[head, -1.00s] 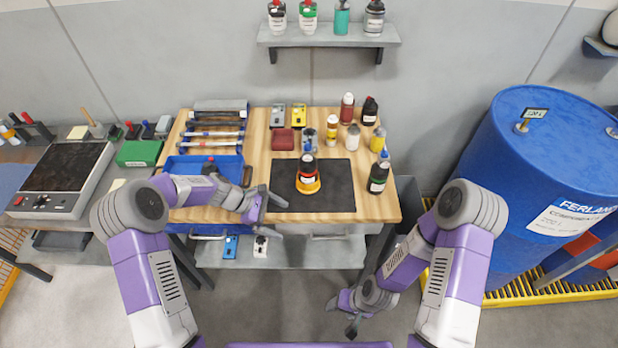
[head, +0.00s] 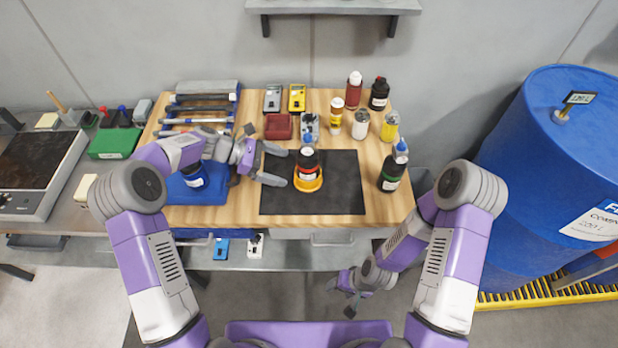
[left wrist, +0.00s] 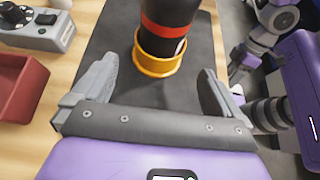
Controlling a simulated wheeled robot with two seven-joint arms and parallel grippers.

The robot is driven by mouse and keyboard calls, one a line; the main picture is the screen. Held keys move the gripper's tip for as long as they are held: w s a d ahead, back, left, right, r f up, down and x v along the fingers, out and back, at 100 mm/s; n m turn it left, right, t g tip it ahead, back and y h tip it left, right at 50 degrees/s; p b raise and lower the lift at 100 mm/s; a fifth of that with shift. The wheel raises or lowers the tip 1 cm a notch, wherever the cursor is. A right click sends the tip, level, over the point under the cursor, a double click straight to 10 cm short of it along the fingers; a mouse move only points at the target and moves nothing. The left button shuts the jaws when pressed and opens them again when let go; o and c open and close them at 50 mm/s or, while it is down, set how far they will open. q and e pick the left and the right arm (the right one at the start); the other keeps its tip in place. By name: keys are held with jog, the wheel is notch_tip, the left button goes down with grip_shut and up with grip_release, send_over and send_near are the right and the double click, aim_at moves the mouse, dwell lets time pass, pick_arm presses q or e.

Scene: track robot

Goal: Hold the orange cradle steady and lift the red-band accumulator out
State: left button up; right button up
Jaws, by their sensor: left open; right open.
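The orange cradle (head: 308,183) sits on a black mat (head: 340,190) on the wooden bench. The red-band accumulator (head: 307,161), black with a red band, stands upright in it. In the left wrist view the orange cradle (left wrist: 160,62) rings the foot of the red-band accumulator (left wrist: 168,22), whose top is cut off. My left gripper (head: 280,166) is open just left of the cradle, its fingers pointing toward it; in the left wrist view the cradle lies ahead, between the finger lines. My right gripper (head: 343,296) is open and empty, low in front of the bench.
Several bottles stand at the bench's back right, and a dark bottle (head: 392,170) stands right of the mat. A dark red box (head: 278,127) and meters lie behind. A blue tray (head: 205,192) is at left. A blue drum (head: 545,170) stands right. The mat's front is clear.

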aim_at(297, 171)
pick_arm(q)
jog(key=b+x, duration=0.2)
jog(key=x, duration=0.5)
jog(key=shift+d, duration=0.15)
jog(key=shift+d+f, duration=0.4)
jog(key=shift+d, duration=0.2)
pick_arm(e)
notch_tip(297, 171, down, 3)
jog(key=shift+f, duration=0.1)
pick_arm(q)
jog(key=c, duration=1)
jog(key=shift+c, duration=0.2)
pick_arm(e)
jog(key=shift+o, duration=0.2)
